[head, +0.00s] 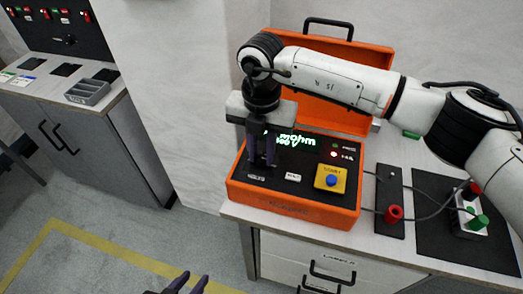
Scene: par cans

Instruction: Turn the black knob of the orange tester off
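The orange tester (292,205) stands on the bench with its lid raised at the back. Its black panel has a green lit display (290,139), a red lit lamp (333,154) and a blue button on a yellow block (331,180). My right gripper (262,163) points down at the left part of the panel, its two dark fingers a little apart. The black knob cannot be made out; the fingers may hide it, and I cannot tell whether they grip it. My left gripper (190,283) is low at the bottom edge, fingers apart and empty.
Right of the tester are a black strip with a red plug (393,214) and a black mat (430,230) bearing a small box with red and green terminals (470,212). Cables run between them. My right arm spans above. A grey tray (87,92) sits on the left bench.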

